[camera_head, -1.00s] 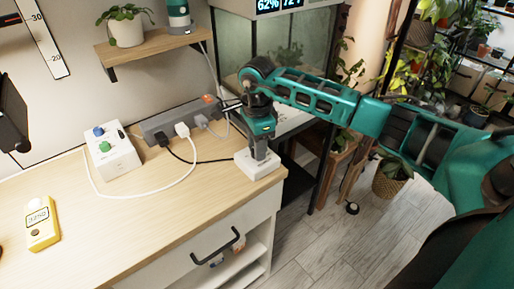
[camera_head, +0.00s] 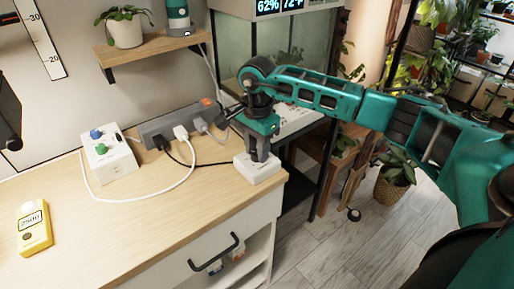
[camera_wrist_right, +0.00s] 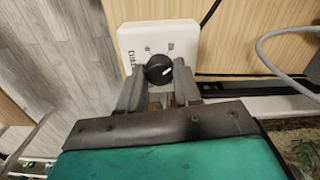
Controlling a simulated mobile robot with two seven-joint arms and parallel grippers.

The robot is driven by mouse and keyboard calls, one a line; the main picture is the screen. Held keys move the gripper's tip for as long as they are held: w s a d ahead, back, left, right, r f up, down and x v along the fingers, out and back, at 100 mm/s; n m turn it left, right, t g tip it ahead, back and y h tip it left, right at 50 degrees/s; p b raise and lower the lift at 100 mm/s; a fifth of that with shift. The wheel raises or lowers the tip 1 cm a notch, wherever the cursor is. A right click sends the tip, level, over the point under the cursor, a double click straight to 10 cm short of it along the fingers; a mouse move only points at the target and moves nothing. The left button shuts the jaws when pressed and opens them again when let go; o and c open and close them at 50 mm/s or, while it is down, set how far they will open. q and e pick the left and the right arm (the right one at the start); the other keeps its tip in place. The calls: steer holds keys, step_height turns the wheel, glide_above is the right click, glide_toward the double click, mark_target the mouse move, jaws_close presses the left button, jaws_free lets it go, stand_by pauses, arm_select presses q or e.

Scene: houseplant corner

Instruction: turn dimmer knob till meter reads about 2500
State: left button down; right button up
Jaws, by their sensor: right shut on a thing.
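The white dimmer box (camera_head: 262,174) sits at the front right corner of the wooden desk. Its round black knob (camera_wrist_right: 159,69) with a white pointer mark shows in the right wrist view, on the face of the dimmer box (camera_wrist_right: 134,36). My right gripper (camera_head: 259,154) points down onto the box, and its two fingers stand either side of the knob, shut on it. The fingers hide the knob in the head view. The yellow meter (camera_head: 34,230) lies at the left of the desk, and its display reads 2500. My left gripper is not in view.
A white box with blue and green knobs (camera_head: 118,165) stands behind on the desk (camera_head: 140,225). A grey power strip (camera_head: 178,124) with plugs and cords lies near the dimmer. A glass tank (camera_head: 250,70) stands behind my right arm. The desk's middle is clear.

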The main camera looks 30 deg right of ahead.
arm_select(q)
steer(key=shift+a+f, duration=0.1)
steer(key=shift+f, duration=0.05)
arm_select(e)
steer(key=o, duration=1)
steer(key=shift+o, duration=0.2)
arm_select(q)
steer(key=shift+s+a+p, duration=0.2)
steer(key=shift+p, duration=0.15)
arm_select(e)
step_height(320, 180, up, 13)
